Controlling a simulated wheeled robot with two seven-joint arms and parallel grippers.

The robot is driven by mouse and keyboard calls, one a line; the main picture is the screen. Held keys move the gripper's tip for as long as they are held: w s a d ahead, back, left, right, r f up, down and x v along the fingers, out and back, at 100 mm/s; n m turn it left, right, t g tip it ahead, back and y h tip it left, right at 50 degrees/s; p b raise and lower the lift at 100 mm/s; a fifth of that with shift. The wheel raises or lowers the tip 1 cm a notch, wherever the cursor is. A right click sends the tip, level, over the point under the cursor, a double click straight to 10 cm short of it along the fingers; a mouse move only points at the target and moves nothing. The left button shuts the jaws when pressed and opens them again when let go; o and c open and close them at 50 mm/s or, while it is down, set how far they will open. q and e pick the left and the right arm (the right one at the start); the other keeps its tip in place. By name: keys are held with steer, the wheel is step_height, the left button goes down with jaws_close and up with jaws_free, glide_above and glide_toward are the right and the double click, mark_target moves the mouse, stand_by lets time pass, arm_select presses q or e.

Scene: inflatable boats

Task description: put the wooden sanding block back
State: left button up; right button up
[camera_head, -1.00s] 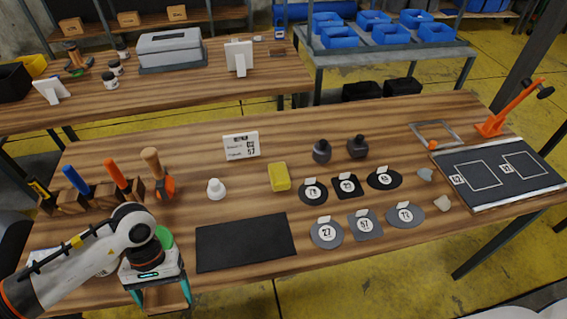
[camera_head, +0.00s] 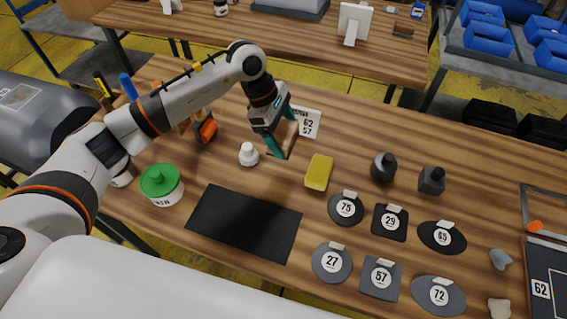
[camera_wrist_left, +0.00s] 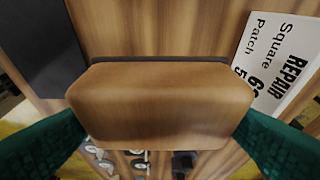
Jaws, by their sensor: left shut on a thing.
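The wooden sanding block (camera_wrist_left: 160,103) fills the middle of the left wrist view, a rounded brown wooden body with a thin dark layer along its far edge. My left gripper (camera_head: 281,139) is shut on it, with a teal finger at each side. In the head view the gripper is above the workbench, in front of the white sign card (camera_head: 309,122) and behind the yellow block (camera_head: 319,173). The block is hard to make out there against the wood. The sign also shows in the left wrist view (camera_wrist_left: 280,60). My right gripper is out of view.
A white knobbed piece (camera_head: 249,154) stands just left of the gripper. A black mat (camera_head: 244,222) lies in front, with a green-lidded jar (camera_head: 161,185) to its left. Tool handles (camera_head: 127,87) are partly behind my arm.

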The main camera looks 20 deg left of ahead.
arm_select(q)
steer(key=p, duration=0.1)
glide_above(289, 167)
steer(key=a, duration=0.1)
steer(key=f, duration=0.5)
steer(key=shift+a+f, duration=0.1)
steer(key=shift+a, duration=0.1)
step_height(289, 167, down, 4)
steer(key=shift+r+p, duration=0.1)
steer(key=shift+p, duration=0.2)
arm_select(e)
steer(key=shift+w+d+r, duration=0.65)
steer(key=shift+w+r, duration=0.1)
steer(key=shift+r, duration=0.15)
arm_select(q)
steer(key=shift+f, duration=0.25)
steer(key=o, duration=0.9)
steer(key=shift+r, duration=0.2)
steer(key=b+v, duration=0.2)
steer(key=v, duration=1)
steer(key=shift+w+b, duration=0.1)
steer(key=shift+b, duration=0.25)
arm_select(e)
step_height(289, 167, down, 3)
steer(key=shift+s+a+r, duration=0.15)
